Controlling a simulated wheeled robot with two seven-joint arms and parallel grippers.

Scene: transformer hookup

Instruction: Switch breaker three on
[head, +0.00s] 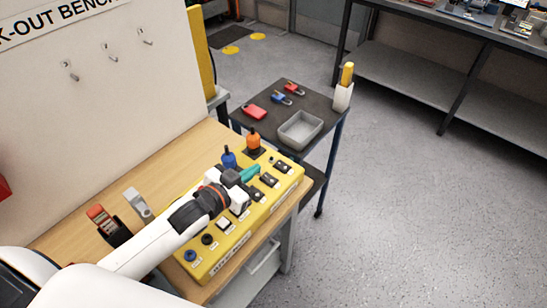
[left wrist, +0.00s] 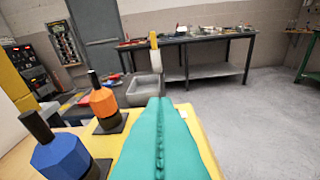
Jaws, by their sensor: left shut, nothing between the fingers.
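The yellow breaker box (head: 215,262) lies on the wooden bench. Several small black breaker switches (head: 269,180) sit along its top. Their labels are too small to read, so I cannot tell which is breaker three or its position. My left gripper (head: 250,173), with teal fingers, is shut and empty over the box, close to the switches. Whether it touches one is unclear. In the left wrist view the shut fingers (left wrist: 160,110) point along the box and cover part of it. My right gripper is out of view.
A blue knob (head: 229,158) and an orange knob (head: 254,140) stand upright near the fingers. Clamp-like red and grey items (head: 138,204) are on the bench at left. A dark cart (head: 262,104) with padlocks and a grey tray (head: 300,130) stands beyond. Floor is clear at right.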

